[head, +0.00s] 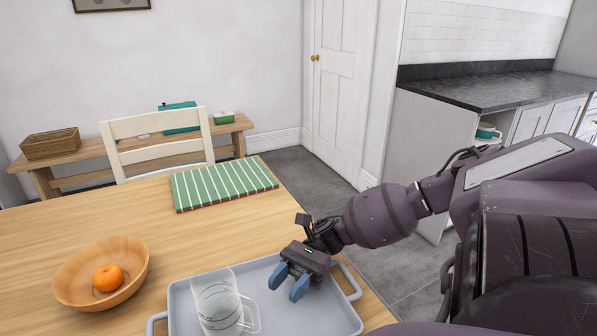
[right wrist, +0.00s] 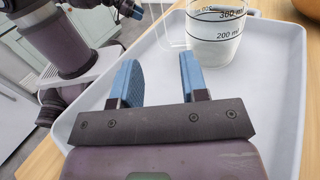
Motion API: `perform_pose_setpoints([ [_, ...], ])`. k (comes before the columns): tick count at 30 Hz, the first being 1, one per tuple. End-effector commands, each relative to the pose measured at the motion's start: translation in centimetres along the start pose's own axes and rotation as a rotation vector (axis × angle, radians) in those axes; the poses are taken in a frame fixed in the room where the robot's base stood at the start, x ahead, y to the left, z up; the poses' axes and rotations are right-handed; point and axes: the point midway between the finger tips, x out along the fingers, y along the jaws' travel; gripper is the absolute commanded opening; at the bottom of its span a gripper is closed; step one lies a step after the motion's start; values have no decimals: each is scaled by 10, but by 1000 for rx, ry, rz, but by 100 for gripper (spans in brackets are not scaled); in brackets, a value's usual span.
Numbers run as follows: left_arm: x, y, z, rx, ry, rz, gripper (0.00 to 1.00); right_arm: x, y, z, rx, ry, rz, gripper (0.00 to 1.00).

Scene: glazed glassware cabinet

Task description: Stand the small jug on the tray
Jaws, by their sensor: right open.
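The small jug (head: 217,303) is clear glass with a handle on its right side. It stands upright on the light grey tray (head: 331,313) at the front of the wooden table. My right gripper (head: 289,287) is open and empty over the tray, to the right of the jug and apart from it. In the right wrist view the jug (right wrist: 216,38) shows black measuring marks and stands on the tray (right wrist: 262,110) beyond the open fingers (right wrist: 160,80).
A wooden bowl (head: 75,287) with an orange (head: 108,278) stands left of the tray. A green striped mat (head: 223,184) lies farther back on the table. A white chair (head: 158,146) stands behind the table. The table between bowl and mat is clear.

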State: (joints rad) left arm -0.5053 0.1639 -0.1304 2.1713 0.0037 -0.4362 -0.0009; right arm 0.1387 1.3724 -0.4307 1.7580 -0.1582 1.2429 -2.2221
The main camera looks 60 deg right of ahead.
Motion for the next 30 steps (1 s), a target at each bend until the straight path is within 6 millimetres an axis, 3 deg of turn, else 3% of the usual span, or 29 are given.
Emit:
perform_pose_setpoints([
  [3, -2, 0, 0, -2, 0, 0, 46, -16, 0, 0, -2, 0, -3, 41],
  [9, -3, 1, -1, -3, 3, 1, 46, -28, 0, 0, 0, -1, 0, 41],
  [30, 0, 1, -13, -2, 27, 1, 46, -29, 0, 4, -7, -1, 0, 41],
])
